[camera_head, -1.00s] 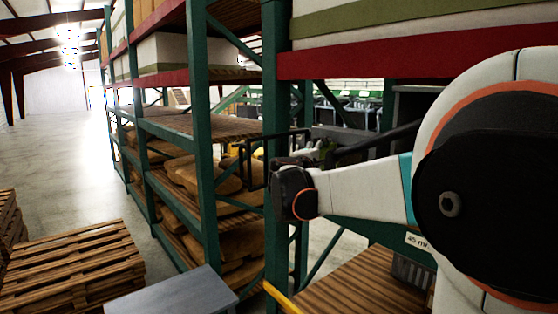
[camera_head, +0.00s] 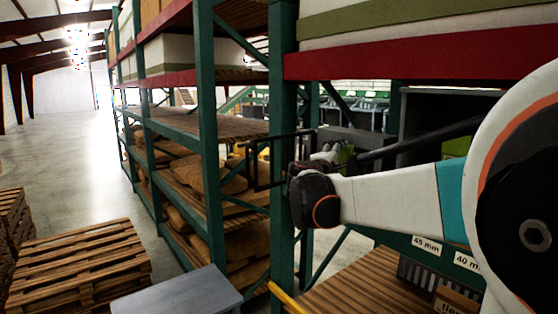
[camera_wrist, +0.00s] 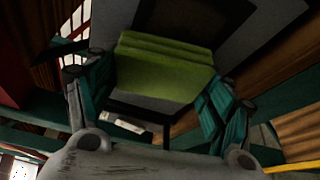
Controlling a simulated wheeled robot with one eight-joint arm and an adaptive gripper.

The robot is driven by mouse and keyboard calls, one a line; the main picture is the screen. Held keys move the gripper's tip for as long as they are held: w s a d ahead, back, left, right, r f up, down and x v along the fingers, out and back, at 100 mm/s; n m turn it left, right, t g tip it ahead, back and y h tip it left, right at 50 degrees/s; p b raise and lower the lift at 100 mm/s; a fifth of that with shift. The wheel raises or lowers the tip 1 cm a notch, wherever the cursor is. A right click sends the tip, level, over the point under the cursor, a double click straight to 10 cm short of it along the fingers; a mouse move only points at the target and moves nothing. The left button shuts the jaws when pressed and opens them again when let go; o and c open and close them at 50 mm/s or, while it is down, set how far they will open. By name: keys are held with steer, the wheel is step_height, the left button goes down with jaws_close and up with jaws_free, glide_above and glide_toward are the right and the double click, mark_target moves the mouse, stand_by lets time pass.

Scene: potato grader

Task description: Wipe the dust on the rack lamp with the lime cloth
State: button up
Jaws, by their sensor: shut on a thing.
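My gripper (camera_wrist: 158,92) is shut on the folded lime cloth (camera_wrist: 165,68), which spans between its teal fingers in the wrist view. A thin black frame (camera_head: 252,165) stands by the green rack post, just left of my wrist. I cannot make out any dust or contact.
The green rack post (camera_head: 284,110) and red beam (camera_head: 420,65) are close to my arm. Sacks (camera_head: 190,172) lie on the shelves. A wooden pallet stack (camera_head: 75,265) and a grey tabletop (camera_head: 175,293) stand at lower left. The aisle floor (camera_head: 70,150) is clear.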

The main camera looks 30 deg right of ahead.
steer(key=shift+s+d+p, duration=0.15)
steer(key=shift+s+p, duration=0.15)
steer(key=shift+s, duration=1.65)
steer(key=shift+s+d+p, duration=0.15)
steer(key=shift+s+p, duration=0.1)
steer(key=shift+s, duration=1.7)
steer(key=shift+w, duration=0.1)
steer(key=w, duration=0.3)
steer(key=w+b, duration=0.1)
steer(key=w, duration=0.3)
steer(key=w+b, duration=0.1)
steer(key=w, duration=0.3)
steer(key=shift+a, duration=0.35)
steer(key=shift+a, duration=0.1)
steer(key=shift+s+a, duration=0.15)
steer(key=shift+a, duration=1.3)
steer(key=shift+s+a, duration=0.1)
steer(key=shift+a, duration=1.3)
